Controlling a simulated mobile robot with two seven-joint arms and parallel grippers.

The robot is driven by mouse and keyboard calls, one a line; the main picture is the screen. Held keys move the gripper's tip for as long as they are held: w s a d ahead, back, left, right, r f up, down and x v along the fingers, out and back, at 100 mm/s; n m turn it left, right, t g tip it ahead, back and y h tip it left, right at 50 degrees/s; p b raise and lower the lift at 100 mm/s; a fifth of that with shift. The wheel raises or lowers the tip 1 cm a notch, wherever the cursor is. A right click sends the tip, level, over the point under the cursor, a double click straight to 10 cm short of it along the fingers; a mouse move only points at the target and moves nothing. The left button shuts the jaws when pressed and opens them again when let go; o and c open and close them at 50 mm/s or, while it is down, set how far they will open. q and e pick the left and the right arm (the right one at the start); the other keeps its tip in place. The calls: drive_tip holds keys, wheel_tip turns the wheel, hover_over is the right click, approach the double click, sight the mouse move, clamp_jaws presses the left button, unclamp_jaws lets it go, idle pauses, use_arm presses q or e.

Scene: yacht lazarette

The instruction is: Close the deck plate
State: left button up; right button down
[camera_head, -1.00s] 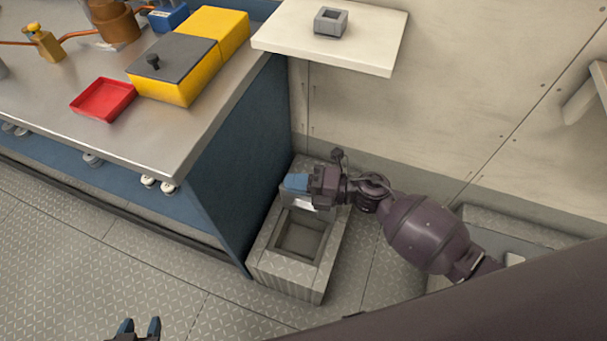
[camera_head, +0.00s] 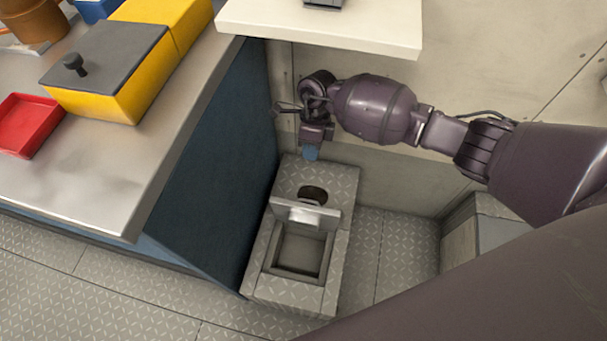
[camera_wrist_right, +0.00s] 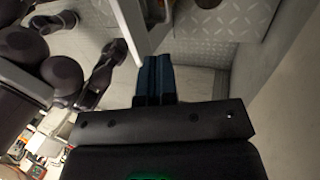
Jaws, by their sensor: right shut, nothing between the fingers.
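The deck plate (camera_head: 330,219) stands up on its hinge edge, roughly upright, on the raised grey tread-plate box (camera_head: 258,262). A dark round recess (camera_head: 313,193) lies behind the plate. My right gripper (camera_head: 310,154) is above the far end of the box, behind the plate and apart from it. Its blue fingers point down and are shut and empty; they also show in the right wrist view (camera_wrist_right: 154,78). My left gripper is out of view.
A blue-sided workbench (camera_head: 205,150) stands close on the left, with a yellow box (camera_head: 125,105) and a red tray (camera_head: 28,125) on top. A white shelf (camera_head: 330,28) overhangs near my right arm. A grey box (camera_head: 490,235) stands right. The floor between is clear.

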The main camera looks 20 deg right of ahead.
drive_tip(key=b, duration=0.3)
approach(306, 214)
drive_tip(key=w+d+f, duration=0.1)
drive_tip(key=w+f, duration=0.3)
drive_tip(key=f, duration=0.1)
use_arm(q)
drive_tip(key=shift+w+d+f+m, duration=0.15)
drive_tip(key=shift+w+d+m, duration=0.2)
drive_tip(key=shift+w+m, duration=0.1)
use_arm(e)
drive_tip(key=shift+s+a, duration=0.5)
drive_tip(key=shift+s, duration=0.25)
drive_tip(key=shift+s+a, duration=0.5)
drive_tip(key=shift+s, duration=0.25)
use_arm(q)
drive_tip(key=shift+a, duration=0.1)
